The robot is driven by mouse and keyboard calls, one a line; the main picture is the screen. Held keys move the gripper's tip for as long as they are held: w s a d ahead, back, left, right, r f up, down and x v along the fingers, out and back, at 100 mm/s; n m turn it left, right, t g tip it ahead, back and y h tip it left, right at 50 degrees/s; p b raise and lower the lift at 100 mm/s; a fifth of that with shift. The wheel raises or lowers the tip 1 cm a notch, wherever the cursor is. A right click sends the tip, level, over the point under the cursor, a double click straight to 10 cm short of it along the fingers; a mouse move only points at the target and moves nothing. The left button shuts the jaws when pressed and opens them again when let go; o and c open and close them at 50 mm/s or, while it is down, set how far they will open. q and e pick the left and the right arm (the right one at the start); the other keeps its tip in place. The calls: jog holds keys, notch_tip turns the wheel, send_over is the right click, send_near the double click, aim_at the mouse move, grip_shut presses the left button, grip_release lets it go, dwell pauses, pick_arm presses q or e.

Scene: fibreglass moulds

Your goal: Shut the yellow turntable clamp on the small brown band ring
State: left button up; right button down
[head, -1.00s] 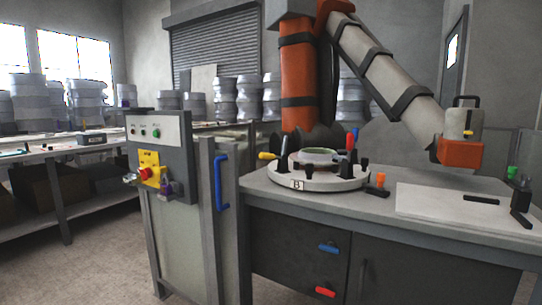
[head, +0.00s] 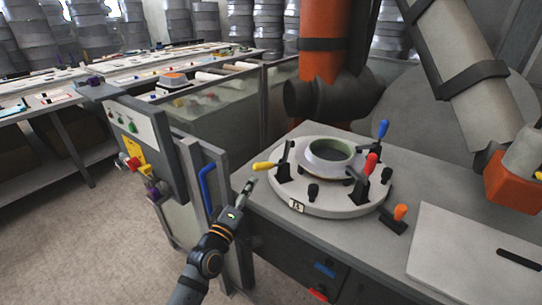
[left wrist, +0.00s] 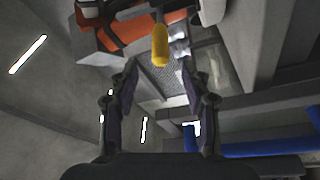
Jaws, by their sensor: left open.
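The yellow clamp handle (head: 264,166) sticks out to the left from its black clamp body (head: 284,172) on the round white turntable (head: 322,206). A pale ring (head: 329,159) with a greenish inside sits mid-turntable; a brownish edge shows low on it. I cannot tell whether the yellow clamp's pad touches it. My left gripper (head: 249,186) is open and empty, just left of and below the yellow handle. In the left wrist view the yellow handle (left wrist: 160,46) appears beyond the gap between the open fingertips (left wrist: 160,68). My right gripper is out of view.
Clamps with a blue handle (head: 383,129) and a red handle (head: 370,164) stand on the turntable. An orange-handled piece (head: 399,212) is on the bench to the right. A control box (head: 132,130) and blue rail (head: 206,187) stand left, close to my left arm.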

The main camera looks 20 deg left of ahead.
aim_at(259, 170)
pick_arm(q)
jog(key=w, duration=0.3)
jog(key=w+r, duration=0.1)
jog(key=w, duration=0.2)
jog(key=w+d, duration=0.1)
jog(key=w, duration=0.3)
jog(key=shift+r+b, duration=0.3)
grip_shut()
